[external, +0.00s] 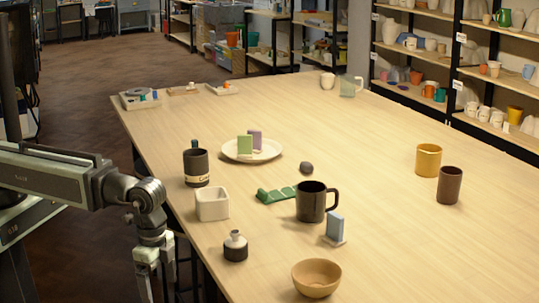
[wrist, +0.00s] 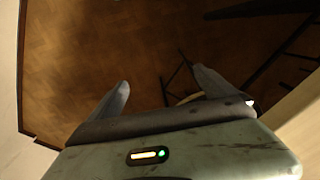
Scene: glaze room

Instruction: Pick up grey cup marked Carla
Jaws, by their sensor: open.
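A dark grey cup (external: 196,168) with a pale label band stands upright near the table's left edge in the external view. The label's writing is too small to read for certain. My gripper (external: 158,290) hangs low at the left, beside the table edge and apart from the cup; its lower end is cut off by the frame. In the wrist view my gripper (wrist: 160,88) has its two fingers spread apart with nothing between them. It faces the brown floor, and the cup does not show there.
A white square pot (external: 212,204) stands just in front of the cup. A white plate (external: 272,156) with a green and a purple block is to its right. A dark bottle (external: 235,246), black mug (external: 312,202) and wooden bowl (external: 316,278) stand nearer.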

